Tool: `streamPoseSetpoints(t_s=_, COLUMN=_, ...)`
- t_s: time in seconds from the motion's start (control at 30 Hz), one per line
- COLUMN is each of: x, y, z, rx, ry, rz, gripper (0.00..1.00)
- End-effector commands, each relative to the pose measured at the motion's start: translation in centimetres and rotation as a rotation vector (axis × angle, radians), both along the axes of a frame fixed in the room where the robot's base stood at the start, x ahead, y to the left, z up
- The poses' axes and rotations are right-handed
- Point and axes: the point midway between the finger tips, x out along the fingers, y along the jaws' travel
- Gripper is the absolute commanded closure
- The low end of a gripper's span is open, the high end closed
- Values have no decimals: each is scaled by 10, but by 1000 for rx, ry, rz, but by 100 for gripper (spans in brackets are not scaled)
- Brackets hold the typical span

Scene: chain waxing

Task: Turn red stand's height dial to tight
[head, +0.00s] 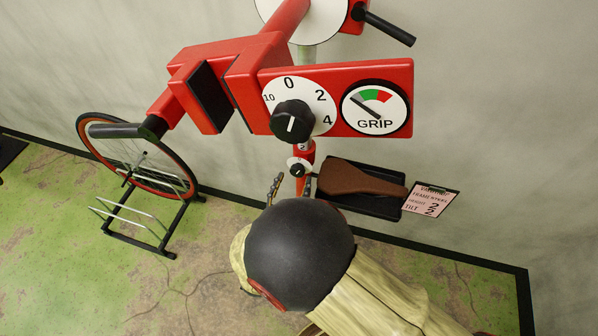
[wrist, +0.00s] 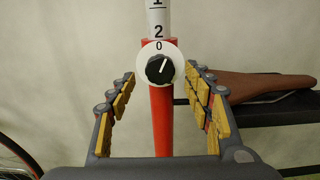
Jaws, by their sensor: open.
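The red stand's column (wrist: 161,120) rises upright in the wrist view, with a height scale (wrist: 158,20) above it reading 2 near the red collar. The height dial (wrist: 160,68) is a black knob on a white disc marked 0 at the top. Its white pointer line leans slightly right of straight up. The dial also shows small in the head view (head: 298,168). My gripper (wrist: 160,84) is open and empty, with its yellow-padded fingers left and right of the dial, apart from it. In the head view my gripper (head: 291,187) is just below the dial, partly hidden by my wrist.
Above, the red clamp head (head: 258,68) carries a larger black knob (head: 292,122) numbered 0, 2, 4, 10 and a GRIP gauge (head: 376,108). A brown saddle (head: 358,178) on a dark tray and a pink card (head: 430,200) are to the right. A wheel (head: 138,155) stands left.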

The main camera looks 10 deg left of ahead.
Motion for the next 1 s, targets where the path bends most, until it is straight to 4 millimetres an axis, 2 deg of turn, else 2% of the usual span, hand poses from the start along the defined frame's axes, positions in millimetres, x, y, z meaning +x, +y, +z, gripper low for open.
streamPoseSetpoints(t_s=0.2, x=32, y=-3, z=-2, rx=3, ry=0, rz=-4, gripper=49)
streamPoseSetpoints(t_s=0.37, x=45, y=-4, z=-1, rx=1, ry=0, rz=-3, gripper=49)
streamPoseSetpoints(t_s=0.7, x=48, y=-4, z=0, rx=1, ry=1, rz=-2, gripper=49)
streamPoseSetpoints(t_s=1.0, x=48, y=-4, z=0, rx=1, ry=1, rz=-2, gripper=66)
